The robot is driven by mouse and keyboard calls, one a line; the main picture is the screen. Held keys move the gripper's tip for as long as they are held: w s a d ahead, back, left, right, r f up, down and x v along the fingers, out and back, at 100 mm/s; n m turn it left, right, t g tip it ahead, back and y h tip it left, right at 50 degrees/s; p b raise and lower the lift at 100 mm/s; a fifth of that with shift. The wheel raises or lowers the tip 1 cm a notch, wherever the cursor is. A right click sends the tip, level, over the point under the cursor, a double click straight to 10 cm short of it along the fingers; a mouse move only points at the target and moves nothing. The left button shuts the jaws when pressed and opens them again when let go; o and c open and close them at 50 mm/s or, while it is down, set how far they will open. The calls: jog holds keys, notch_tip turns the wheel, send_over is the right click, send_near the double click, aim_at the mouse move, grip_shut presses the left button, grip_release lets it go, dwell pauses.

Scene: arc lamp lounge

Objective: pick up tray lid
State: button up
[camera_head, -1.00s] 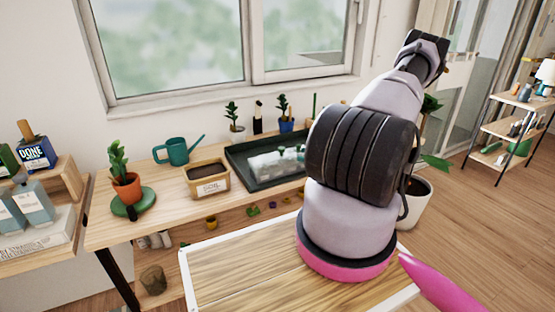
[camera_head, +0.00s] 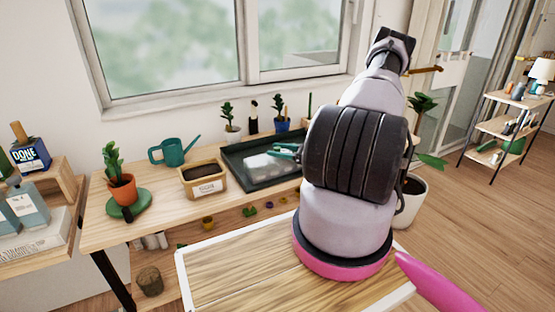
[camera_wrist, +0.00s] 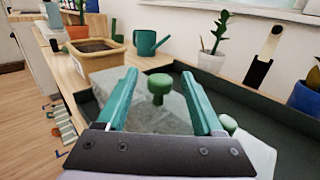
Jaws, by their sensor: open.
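The tray lid (camera_wrist: 112,98) is a clear, pale cover with a round green knob (camera_wrist: 158,86) on top. In the head view the lid (camera_head: 258,163) sits in the dark tray (camera_head: 236,178) on the wooden bench. My gripper (camera_wrist: 159,76) has teal fingers spread wide. In the wrist view the knob appears between them, with space on both sides; touch cannot be confirmed. In the head view my gripper (camera_head: 285,151) is over the tray, and my arm hides the tray's right part.
A second green knob (camera_wrist: 229,122) on a pale piece lies close to the right finger. A soil box (camera_head: 204,184), teal watering can (camera_head: 172,153) and potted cactus (camera_head: 122,189) stand left of the tray. Small pots (camera_head: 281,123) line its back edge.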

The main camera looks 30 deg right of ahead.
aim_at(277, 148)
grip_shut()
jog(key=shift+r, duration=0.15)
notch_tip(277, 148, up, 10)
jog(key=shift+f, duration=0.15)
jog(key=w+a+m+t+h, duration=0.6)
jog(key=w+a+m+h, duration=0.25)
jog(key=a+h, duration=0.4)
jog(key=s+r, duration=0.3)
jog(key=s, duration=0.2)
jog(key=shift+s+d+m+h, duration=0.15)
jog(key=shift+s+m+h, duration=0.1)
jog(key=shift+m+h, duration=0.15)
